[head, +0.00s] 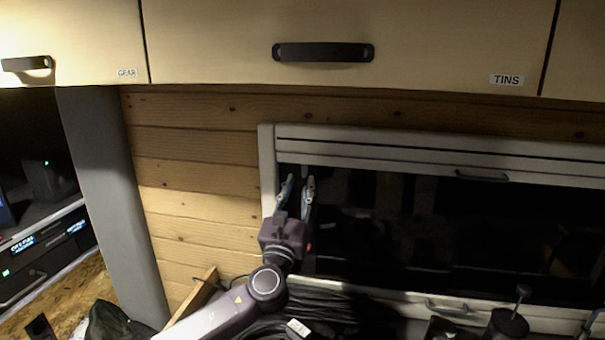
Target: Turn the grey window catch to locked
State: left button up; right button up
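The dark window (430,235) sits in a pale frame on the wood-plank wall. My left gripper (297,182) reaches up in front of the window's left edge, its fingers pointing upward. The two fingers stand apart with a gap between them. A small grey piece (305,171) shows at the fingertips, just under the frame's top rail; it may be the window catch, but the fingers cover much of that spot. I cannot tell whether the fingers touch it or which way it is turned. My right gripper is out of view.
Overhead cabinets labelled GEAR and TINS (430,50) hang above the window. A grey pillar (112,190) stands left. A curved handle (482,177) is on the blind rail, another (446,307) on the bottom rail. Black cables (345,302) and a dark canister (508,324) lie below.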

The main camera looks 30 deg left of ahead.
aim_at(303, 172)
pick_arm(q)
jog(key=shift+p+x, duration=0.45)
jog(key=shift+x, duration=1.55)
grip_shut()
